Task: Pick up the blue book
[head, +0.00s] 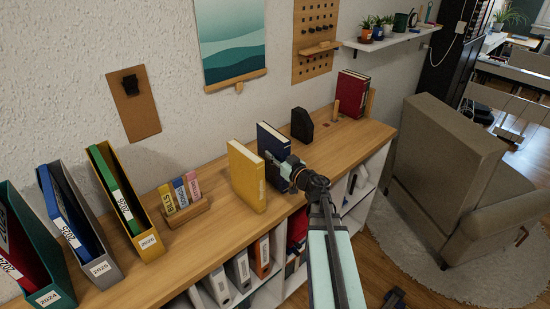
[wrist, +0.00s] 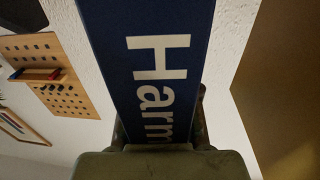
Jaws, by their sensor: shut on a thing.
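The blue book (head: 272,140) stands upright on the wooden shelf top, between a yellow book and a black block. My gripper (head: 286,170) reaches it from the front right and is shut on it. In the wrist view the blue book (wrist: 150,60) fills the middle, with white letters reading "Harm" on its spine. My gripper (wrist: 160,140) has a finger on each side of the spine there. The book's lower part is hidden behind my gripper and arm in the head view, so I cannot tell whether it touches the shelf top.
The yellow book (head: 247,177) stands close on the left. A black block (head: 302,125) stands behind to the right, and red books (head: 352,94) farther right. A small wooden holder (head: 186,210) and several binders are at left.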

